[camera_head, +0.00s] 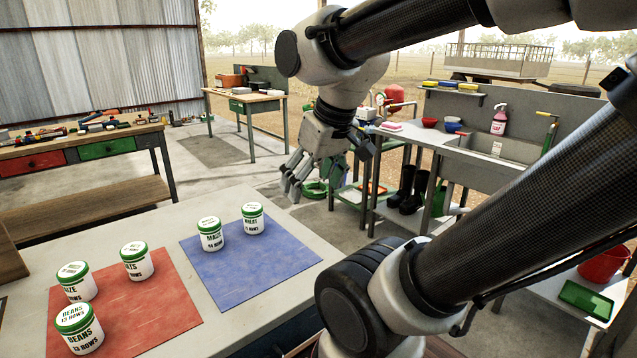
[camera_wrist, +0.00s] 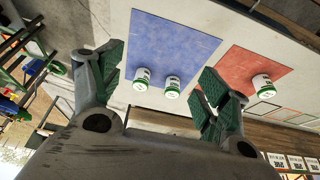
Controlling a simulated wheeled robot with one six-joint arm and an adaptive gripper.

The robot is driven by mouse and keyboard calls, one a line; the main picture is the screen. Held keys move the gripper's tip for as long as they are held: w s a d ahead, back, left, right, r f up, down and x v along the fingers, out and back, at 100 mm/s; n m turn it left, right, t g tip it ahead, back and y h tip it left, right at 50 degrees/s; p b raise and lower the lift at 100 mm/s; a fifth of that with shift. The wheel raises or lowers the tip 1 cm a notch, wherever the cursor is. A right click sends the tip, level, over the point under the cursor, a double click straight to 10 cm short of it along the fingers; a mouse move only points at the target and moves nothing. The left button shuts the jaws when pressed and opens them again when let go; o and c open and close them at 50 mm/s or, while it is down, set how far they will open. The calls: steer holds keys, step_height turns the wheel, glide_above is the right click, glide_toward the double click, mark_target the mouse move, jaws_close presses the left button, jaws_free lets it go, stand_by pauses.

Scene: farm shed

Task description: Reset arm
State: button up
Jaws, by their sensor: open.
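My gripper (camera_head: 297,178) is open and empty, in the air beyond the far right corner of the table (camera_head: 283,258). In the wrist view its two green-padded fingers (camera_wrist: 160,90) are spread wide, with nothing between them touching the pads. A red mat (camera_head: 175,303) on the table bears three white jars with green lids: a beans jar (camera_head: 80,328), a jar partly reading "ZE" (camera_head: 78,282) and an oats jar (camera_head: 137,262). A blue mat (camera_head: 283,273) bears a maize jar (camera_head: 211,234) and a wheat jar (camera_head: 252,218). All the jars stand upright.
A workbench with tools (camera_head: 85,140) stands at the left, and a small table (camera_head: 245,103) at the back. A sink bench (camera_head: 480,155) with bowls and a pink bottle (camera_head: 499,120) is on the right. A red bucket (camera_head: 602,263) and green tray (camera_head: 586,299) sit at the lower right.

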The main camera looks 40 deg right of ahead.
steer(key=shift+s+d, duration=0.1)
steer(key=shift+s, duration=0.95)
stand_by(0.4)
